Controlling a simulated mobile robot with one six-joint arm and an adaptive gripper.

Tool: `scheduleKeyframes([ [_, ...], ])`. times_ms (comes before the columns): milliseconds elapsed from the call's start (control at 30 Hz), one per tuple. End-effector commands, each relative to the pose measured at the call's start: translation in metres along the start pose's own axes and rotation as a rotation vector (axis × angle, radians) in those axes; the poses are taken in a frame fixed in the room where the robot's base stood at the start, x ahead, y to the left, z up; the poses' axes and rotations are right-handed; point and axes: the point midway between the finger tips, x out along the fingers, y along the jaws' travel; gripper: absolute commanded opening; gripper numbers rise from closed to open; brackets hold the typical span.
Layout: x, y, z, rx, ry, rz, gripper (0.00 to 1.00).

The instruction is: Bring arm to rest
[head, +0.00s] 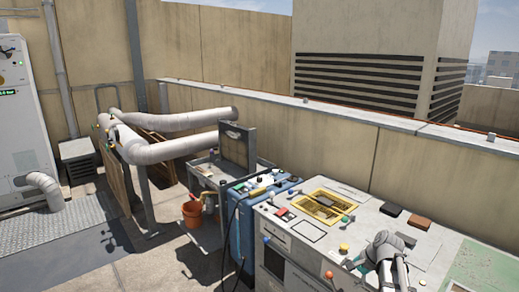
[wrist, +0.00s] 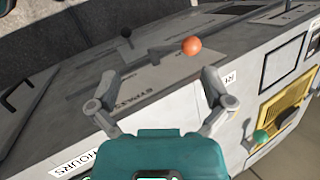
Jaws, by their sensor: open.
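My gripper shows in the wrist view (wrist: 160,85) with its two grey fingers spread wide and nothing between them. Its teal body fills the bottom middle of that view. Beyond the fingertips is a grey surface with a flat plate (wrist: 135,82) and an orange ball-shaped knob (wrist: 191,46). The fingers appear apart from the knob, though the exact gap is unclear. In the head view my grey arm is at the lower right, over the front of a pale workbench (head: 365,225); the fingertips are hard to make out there.
The bench carries a yellow-framed panel (head: 325,203), a black block (head: 391,209), a brown block (head: 419,222) and several coloured knobs. A blue cabinet (head: 241,228) stands left of it. An orange bucket (head: 192,214) and large pipes (head: 165,150) are farther left. Open floor lies at lower left.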

Motion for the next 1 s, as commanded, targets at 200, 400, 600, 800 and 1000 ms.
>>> scheduleKeyframes([
  [200, 0.027, 0.01, 0.057, -0.321, 0.047, 0.149, 1.0],
  [400, 0.043, 0.021, 0.099, -0.613, 0.075, 0.287, 1.0],
  [600, 0.051, 0.03, 0.127, -0.835, 0.088, 0.392, 1.0],
  [800, 0.054, 0.038, 0.146, -0.996, 0.093, 0.472, 1.0],
  [1000, 0.069, 0.049, 0.147, -1.05, 0.086, 0.505, 1.0],
])
